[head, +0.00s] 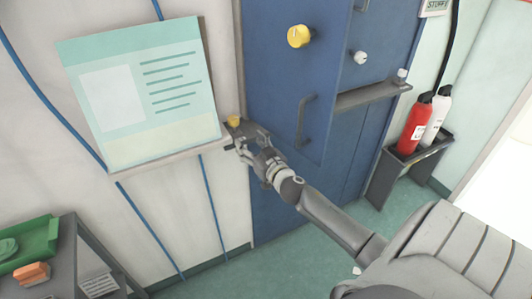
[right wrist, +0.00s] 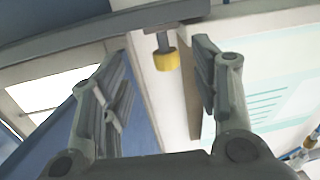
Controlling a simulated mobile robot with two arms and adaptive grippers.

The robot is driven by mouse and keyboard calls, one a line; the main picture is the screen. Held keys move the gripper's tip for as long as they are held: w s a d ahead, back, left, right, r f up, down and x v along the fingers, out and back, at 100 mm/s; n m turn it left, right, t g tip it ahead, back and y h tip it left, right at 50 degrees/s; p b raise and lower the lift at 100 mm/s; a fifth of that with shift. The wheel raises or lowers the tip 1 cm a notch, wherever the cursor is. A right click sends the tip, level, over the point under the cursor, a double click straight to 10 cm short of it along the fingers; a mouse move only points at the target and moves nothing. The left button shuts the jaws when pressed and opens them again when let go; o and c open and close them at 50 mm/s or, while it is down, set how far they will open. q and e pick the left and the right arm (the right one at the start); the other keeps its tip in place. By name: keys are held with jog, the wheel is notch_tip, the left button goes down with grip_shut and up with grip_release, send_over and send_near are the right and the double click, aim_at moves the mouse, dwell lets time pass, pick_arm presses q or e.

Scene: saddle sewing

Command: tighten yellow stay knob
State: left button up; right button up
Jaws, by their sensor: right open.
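A small yellow knob (head: 233,121) sits by the door frame, at the right edge of the wall board. In the right wrist view the yellow knob (right wrist: 166,60) is on a short grey stem below a dark bar, between my open fingers. My right gripper (head: 243,138) is at this knob in the head view; the right wrist view shows its fingers (right wrist: 160,80) spread on both sides, with gaps and no visible contact. A second, larger yellow knob (head: 299,36) is on the blue door, away from the gripper. My left gripper is not in view.
The blue door (head: 275,95) has a grey handle (head: 304,122), a white knob (head: 360,57) and a grey ledge (head: 368,95). The teal-and-white board (head: 140,90) is close left of the gripper. Fire extinguishers (head: 415,125) stand right; a green tray (head: 38,240) is lower left.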

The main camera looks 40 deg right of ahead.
jog(key=s+f+g+b, duration=0.1)
jog(key=s+f, duration=0.3)
jog(key=f, duration=0.9)
jog(key=s+a+f+g+b, duration=0.1)
jog(key=s+f+g, duration=0.3)
jog(key=f, duration=0.9)
jog(key=shift+s+a+f+n+g, duration=0.3)
jog(key=shift+s+f, duration=0.05)
jog(key=shift+f, duration=0.05)
